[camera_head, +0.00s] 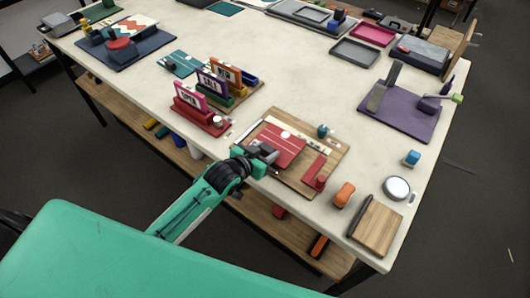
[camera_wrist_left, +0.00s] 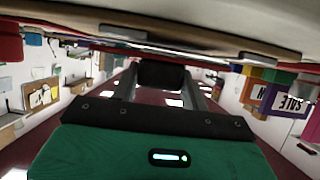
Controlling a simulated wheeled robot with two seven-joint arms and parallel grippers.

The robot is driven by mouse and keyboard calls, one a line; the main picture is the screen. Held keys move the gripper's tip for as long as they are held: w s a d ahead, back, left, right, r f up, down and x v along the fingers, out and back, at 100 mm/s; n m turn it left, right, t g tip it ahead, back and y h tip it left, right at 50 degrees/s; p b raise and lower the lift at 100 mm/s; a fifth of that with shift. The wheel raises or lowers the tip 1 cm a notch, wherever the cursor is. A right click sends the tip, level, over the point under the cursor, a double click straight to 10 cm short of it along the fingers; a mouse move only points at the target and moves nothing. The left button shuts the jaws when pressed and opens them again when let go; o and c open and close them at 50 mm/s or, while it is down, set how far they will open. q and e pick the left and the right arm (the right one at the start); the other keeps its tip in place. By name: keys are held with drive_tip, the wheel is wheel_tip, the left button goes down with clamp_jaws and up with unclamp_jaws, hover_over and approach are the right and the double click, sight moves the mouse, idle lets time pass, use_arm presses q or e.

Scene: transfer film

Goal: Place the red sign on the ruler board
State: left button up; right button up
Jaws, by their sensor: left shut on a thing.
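The red sign (camera_head: 285,143), a flat red panel with pale markings, is over the wooden ruler board (camera_head: 335,150), which has pale ruler strips along its edges. I cannot tell whether the sign rests flat on the board or is slightly above it. My left gripper (camera_head: 266,157) is at the sign's near left edge and is shut on it. The gripper covers that corner. In the left wrist view the fingers (camera_wrist_left: 165,76) reach away from the palm, and the grip is hard to make out. My right gripper is not in view.
A red block (camera_head: 314,172) stands on the board's right part and a green knob (camera_head: 322,130) near its far edge. Several upright sale signs (camera_head: 190,97) stand to the left. An orange object (camera_head: 344,194) lies at the right.

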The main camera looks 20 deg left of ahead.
use_arm(q)
drive_tip(key=shift+f, duration=0.7)
drive_tip(key=shift+f, duration=0.2)
drive_tip(key=o, duration=0.8)
drive_tip(key=shift+o, duration=1.1)
drive_tip(key=shift+r, duration=0.1)
